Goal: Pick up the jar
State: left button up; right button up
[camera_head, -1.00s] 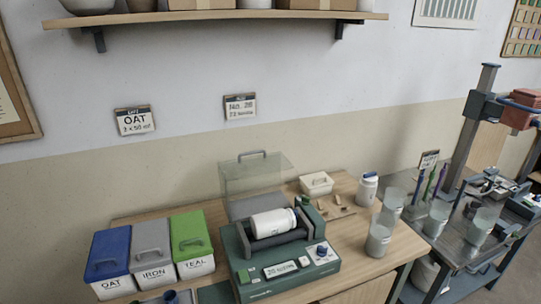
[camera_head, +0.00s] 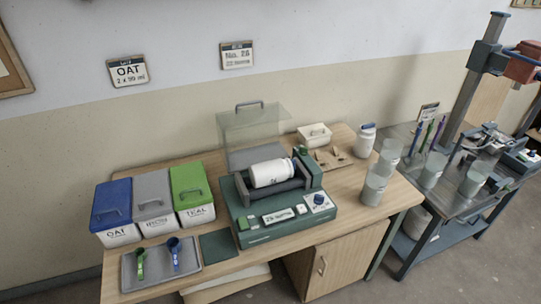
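A white jar (camera_head: 272,173) lies on its side across the rollers of a green machine (camera_head: 278,222) on the wooden table. The machine's clear lid stands open behind it. A second white jar (camera_head: 365,140) with a blue-grey lid stands upright at the table's back right. The frames do not make clear which one the task means. Neither of my grippers is in view.
Lidded bins in blue (camera_head: 112,205), grey (camera_head: 152,198) and green (camera_head: 190,190) stand at the left. A tray (camera_head: 185,265) holds two scoops. Translucent cups (camera_head: 375,186) stand at the right, by a metal bench (camera_head: 452,200) with a press. A green mat (camera_head: 219,246) is bare.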

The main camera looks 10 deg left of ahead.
aim_at(262, 175)
jog(key=l+u, duration=0.1)
jog(key=u, duration=0.4)
jog(key=i+l+u, duration=0.2)
jog(key=l, duration=0.2)
jog(key=i+l+u, duration=0.1)
jog(key=l+u, duration=0.15)
jog(key=l, duration=0.2)
jog(key=i+l+u, duration=0.2)
jog(key=l, duration=0.25)
jog(key=l+u, duration=0.2)
jog(key=l, duration=0.3)
